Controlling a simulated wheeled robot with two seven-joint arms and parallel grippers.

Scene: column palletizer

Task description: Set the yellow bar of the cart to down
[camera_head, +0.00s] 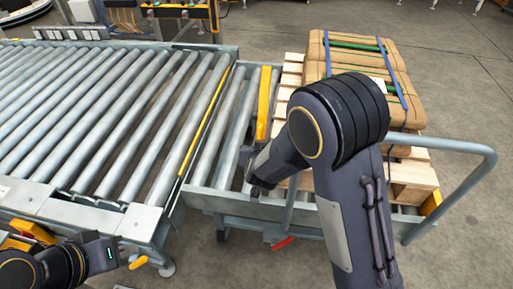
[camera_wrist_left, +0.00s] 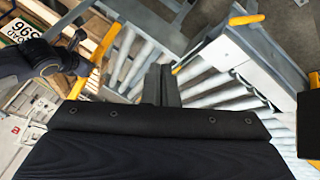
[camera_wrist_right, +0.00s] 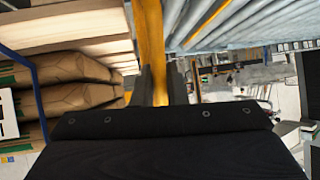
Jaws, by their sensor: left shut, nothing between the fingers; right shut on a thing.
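The cart (camera_head: 225,203) is a grey roller frame with a curved push handle (camera_head: 470,148). Its yellow bar (camera_head: 264,103) runs between the bare rollers and the pallet. My right gripper (camera_wrist_right: 160,85) is shut on the yellow bar (camera_wrist_right: 152,45), which passes between its fingers. In the head view, my right arm partly covers the bar's near end. In the left wrist view, the bar (camera_wrist_left: 106,42) shows beside my right arm. My left gripper (camera_wrist_left: 162,85) is shut and empty. In the head view, it is at the lower left (camera_head: 106,254), by the conveyor's near corner.
A long roller conveyor (camera_head: 90,105) fills the left, right beside the cart. A wooden pallet (camera_head: 410,178) on the cart carries strapped brown sacks (camera_head: 365,55). A red lever (camera_head: 283,243) sticks out low at the cart's near side. The floor (camera_head: 460,80) at right is clear.

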